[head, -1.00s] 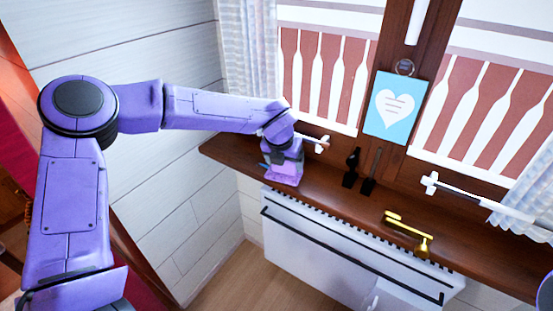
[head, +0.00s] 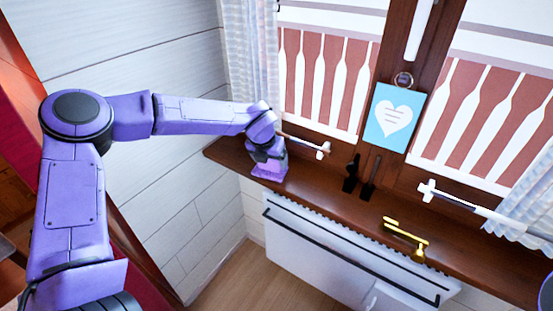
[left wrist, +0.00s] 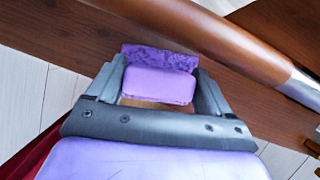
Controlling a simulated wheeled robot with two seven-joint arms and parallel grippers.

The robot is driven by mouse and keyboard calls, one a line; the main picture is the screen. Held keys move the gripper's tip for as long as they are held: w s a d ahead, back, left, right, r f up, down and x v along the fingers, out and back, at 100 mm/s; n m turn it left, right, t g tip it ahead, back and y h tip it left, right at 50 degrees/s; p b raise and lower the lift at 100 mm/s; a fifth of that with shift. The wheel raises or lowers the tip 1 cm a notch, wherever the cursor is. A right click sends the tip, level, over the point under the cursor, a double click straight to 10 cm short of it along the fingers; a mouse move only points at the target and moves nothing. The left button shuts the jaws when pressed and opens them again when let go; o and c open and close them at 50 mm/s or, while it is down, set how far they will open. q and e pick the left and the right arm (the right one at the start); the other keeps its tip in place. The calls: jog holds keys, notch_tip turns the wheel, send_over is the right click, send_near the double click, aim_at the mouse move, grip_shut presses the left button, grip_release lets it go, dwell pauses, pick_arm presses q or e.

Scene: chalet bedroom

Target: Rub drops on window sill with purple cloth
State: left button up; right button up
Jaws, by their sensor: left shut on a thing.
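The purple cloth (head: 268,174) shows under my left gripper (head: 266,160), at the left end of the brown wooden window sill (head: 325,195). In the left wrist view the cloth (left wrist: 158,85) is a folded, block-like piece between the fingers of my left gripper (left wrist: 157,92), with a darker patterned strip along its far side. The gripper is shut on it. The cloth is low over the sill (left wrist: 45,32) and seems to touch it. I cannot make out any drops; the gripper and cloth hide part of the sill. My right gripper is out of view.
A rod with a white end (head: 303,143) lies close to my left gripper. Two dark upright items (head: 351,172) stand mid-sill, with a blue heart card (head: 397,116) behind. A gold-coloured handle (head: 406,236) is farther right. A white radiator (head: 345,262) is below the sill.

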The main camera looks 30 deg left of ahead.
pick_arm(q)
jog(key=shift+a+f, duration=0.1)
jog(key=shift+a, duration=0.4)
jog(key=shift+a+p, duration=0.95)
jog(key=shift+a, duration=0.5)
jog(key=shift+w+a, duration=0.1)
jog(key=shift+a, duration=0.2)
jog(key=shift+d, duration=0.1)
notch_tip(320, 180, up, 6)
jog(key=p, duration=0.4)
jog(key=shift+p, duration=0.4)
